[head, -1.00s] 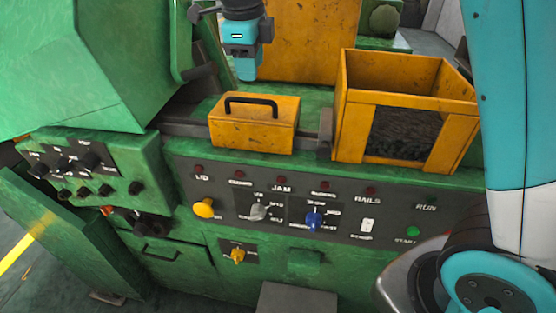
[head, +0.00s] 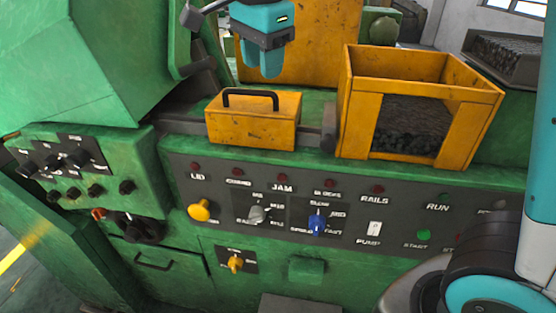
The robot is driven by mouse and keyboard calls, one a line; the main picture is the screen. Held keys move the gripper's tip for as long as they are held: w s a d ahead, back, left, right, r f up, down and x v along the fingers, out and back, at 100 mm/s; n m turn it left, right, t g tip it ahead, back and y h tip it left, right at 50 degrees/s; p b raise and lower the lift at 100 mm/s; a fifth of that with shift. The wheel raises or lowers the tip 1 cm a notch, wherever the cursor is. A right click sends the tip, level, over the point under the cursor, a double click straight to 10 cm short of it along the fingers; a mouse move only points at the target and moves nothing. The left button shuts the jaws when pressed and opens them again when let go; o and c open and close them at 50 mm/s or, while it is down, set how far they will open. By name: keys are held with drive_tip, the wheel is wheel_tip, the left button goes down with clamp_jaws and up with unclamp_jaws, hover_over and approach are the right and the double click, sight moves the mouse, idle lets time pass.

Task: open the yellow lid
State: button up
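The yellow lid (head: 253,133) is a worn yellow box-like cover with a black bar handle (head: 250,97) on top. It sits on the green machine just above the control panel and looks shut. My gripper (head: 263,72) is teal and points down. In the picture it is just above the lid's handle, with a gap between them. I see nothing held in it. Its fingers look close together, but whether they are open or shut is unclear.
A yellow open-topped bin (head: 421,104) with dark pieces inside stands right of the lid. Below is a control panel (head: 280,215) with knobs, lamps and switches. A slanted green housing (head: 80,60) stands at left. My arm fills the lower right.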

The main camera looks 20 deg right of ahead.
drive_tip(key=s+a+f+n+y+b, duration=0.1)
drive_tip(key=s+f+n+b, duration=0.5)
drive_tip(key=s+f+n, duration=0.2)
wheel_tip(320, 180, down, 4)
drive_tip(key=n, duration=0.2)
drive_tip(key=shift+s+n+y, duration=0.15)
drive_tip(key=shift+n+y, duration=0.15)
drive_tip(key=shift+y, duration=0.1)
